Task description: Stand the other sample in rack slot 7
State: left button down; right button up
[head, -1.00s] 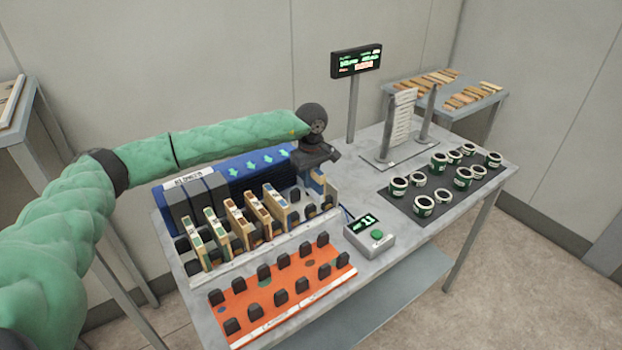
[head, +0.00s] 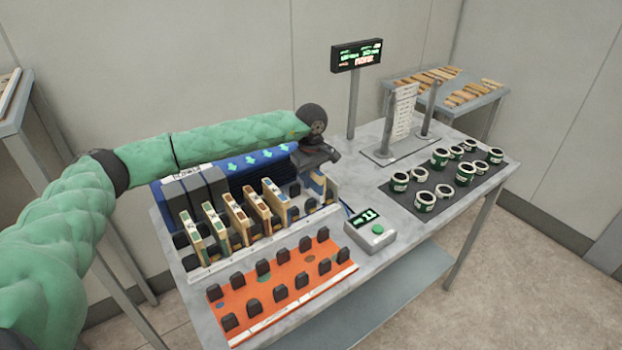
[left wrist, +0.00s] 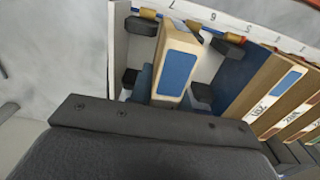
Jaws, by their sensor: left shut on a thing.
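My left gripper (head: 316,168) is at the right end of the numbered rack (head: 222,268), pointing down. It is shut on a wooden sample with a blue face (head: 317,184). In the left wrist view the same sample (left wrist: 178,72) stands about upright between dark pegs, by the rack-edge label that reads 7 upside down. Its lower end is hidden, so I cannot tell whether it rests on the rack floor. Several other samples (head: 236,210) stand in slots further left. My right gripper is not in view.
An orange peg board (head: 285,291) lies in front of the rack. A button box (head: 372,232) stands right of it. Green-banded cups stand on a dark mat (head: 460,190) at the right. A blue machine (head: 245,170) sits behind the rack.

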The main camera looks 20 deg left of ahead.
pick_arm(q)
jog(key=shift+f, duration=0.15)
jog(key=shift+f+b, duration=1.1)
jog(key=shift+f, duration=0.05)
jog(key=c, duration=0.8)
grip_release()
jog(key=shift+c, duration=0.2)
jog(key=shift+r+p, duration=0.4)
jog(key=shift+r, duration=3.6)
